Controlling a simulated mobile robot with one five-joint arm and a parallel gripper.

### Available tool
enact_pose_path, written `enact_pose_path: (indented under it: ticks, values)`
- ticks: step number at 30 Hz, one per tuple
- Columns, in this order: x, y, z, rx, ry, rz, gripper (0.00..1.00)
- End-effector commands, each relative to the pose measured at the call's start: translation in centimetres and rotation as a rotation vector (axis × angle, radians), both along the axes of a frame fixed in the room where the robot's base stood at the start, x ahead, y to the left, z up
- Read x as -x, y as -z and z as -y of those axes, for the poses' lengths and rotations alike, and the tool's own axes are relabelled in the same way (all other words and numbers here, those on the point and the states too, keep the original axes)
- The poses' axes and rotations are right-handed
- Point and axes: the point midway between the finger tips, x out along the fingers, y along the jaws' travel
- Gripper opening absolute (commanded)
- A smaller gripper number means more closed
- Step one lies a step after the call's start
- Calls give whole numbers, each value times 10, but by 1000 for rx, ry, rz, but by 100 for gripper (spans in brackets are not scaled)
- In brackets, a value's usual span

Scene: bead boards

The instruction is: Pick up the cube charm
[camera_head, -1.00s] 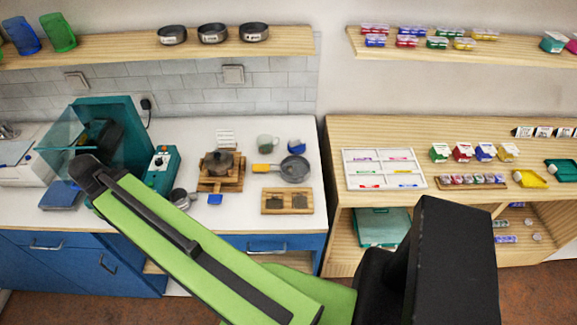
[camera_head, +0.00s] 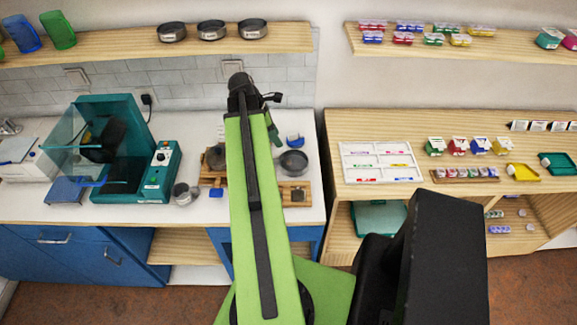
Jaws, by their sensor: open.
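I cannot make out a cube charm anywhere in this view. A white tray with coloured labels in its compartments (camera_head: 380,162) lies on the right wooden counter, its contents too small to tell. A row of small round items sits on a wooden strip (camera_head: 465,174) to its right. My green arm stands upright in the middle of the view, over the white counter. Its black joint is at the top, and a green link hangs down behind it. My gripper is hidden behind the arm.
A dark pan (camera_head: 293,162) and a small metal pot (camera_head: 183,194) are on the white counter. A teal machine (camera_head: 118,170) stands at its left. Small coloured boxes (camera_head: 457,145) and a yellow tray (camera_head: 524,173) are on the right counter. Shelves hang above.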

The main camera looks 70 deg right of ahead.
Motion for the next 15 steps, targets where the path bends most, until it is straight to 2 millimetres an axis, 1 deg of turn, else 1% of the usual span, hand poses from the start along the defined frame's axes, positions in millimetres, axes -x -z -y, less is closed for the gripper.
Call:
enact_pose_path:
  ticks: [1,9,12,15]
  values:
    - [4,23,2,1,2,0,45]
    - [22,80,15,1,1,1,45]
    - [27,90,18,1,0,1,45]
    - [29,90,19,0,-1,0,45]
